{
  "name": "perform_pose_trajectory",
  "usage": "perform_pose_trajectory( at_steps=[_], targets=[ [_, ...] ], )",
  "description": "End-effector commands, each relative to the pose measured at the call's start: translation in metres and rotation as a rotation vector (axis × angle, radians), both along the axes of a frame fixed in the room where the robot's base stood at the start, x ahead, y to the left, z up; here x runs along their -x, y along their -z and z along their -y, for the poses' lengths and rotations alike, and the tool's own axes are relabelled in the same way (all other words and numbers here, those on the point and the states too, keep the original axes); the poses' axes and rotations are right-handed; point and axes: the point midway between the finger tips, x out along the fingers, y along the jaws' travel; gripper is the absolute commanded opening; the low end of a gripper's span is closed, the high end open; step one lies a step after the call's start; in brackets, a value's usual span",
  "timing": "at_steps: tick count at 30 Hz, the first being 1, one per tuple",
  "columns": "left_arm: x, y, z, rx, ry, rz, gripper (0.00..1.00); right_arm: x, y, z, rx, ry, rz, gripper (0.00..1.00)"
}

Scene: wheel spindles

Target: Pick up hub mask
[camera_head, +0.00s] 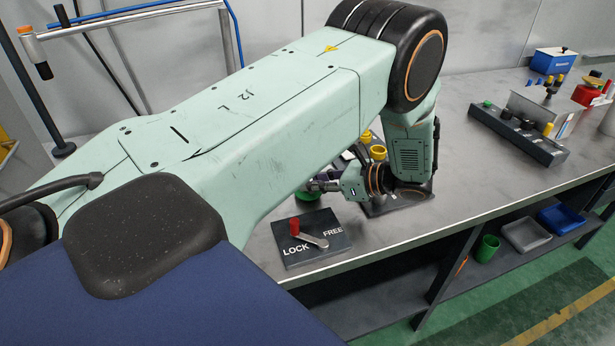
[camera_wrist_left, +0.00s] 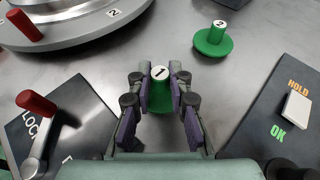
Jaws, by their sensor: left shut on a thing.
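A green hub mask with a white top marked 1 (camera_wrist_left: 160,98) is between the fingers of my left gripper (camera_wrist_left: 159,103) in the left wrist view. The gripper is shut on it. I cannot tell whether its base touches the bench. A second green hub mask marked 2 (camera_wrist_left: 212,42) stands upright on the bench beyond, with a wide round base. In the head view my left gripper (camera_head: 318,186) is low over the bench, with a bit of green just below its tips, mostly hidden by my arm. My right gripper is in neither view.
A LOCK/FREE panel (camera_head: 312,242) with a red-knobbed lever lies by the front edge. A HOLD/OK panel (camera_wrist_left: 277,125) is at right in the wrist view. A round metal disc (camera_wrist_left: 75,22) stands at upper left. A parts rack (camera_head: 520,138) is farther right.

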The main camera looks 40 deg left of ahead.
Motion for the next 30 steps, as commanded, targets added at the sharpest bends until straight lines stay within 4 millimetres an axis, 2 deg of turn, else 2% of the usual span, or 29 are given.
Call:
perform_pose_trajectory(
  at_steps=[8, 11, 21, 25, 30],
  targets=[
    [0.0, -0.004, 0.0, 0.0, 0.0, 0.001, 0.0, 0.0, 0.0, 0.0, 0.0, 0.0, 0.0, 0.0],
    [-0.001, -0.015, 0.0, -0.001, 0.0, 0.002, 0.0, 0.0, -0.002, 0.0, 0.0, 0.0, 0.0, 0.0],
    [0.0, -0.08, 0.0, -0.001, 0.0, 0.003, 0.0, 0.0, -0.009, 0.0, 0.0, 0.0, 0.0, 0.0],
    [0.0, -0.094, 0.0, 0.0, 0.001, 0.001, 0.0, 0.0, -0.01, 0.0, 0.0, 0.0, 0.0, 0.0],
    [0.0, -0.101, 0.0, -0.001, 0.0, 0.0, 0.0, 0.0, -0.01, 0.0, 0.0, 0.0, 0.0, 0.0]
  ],
)
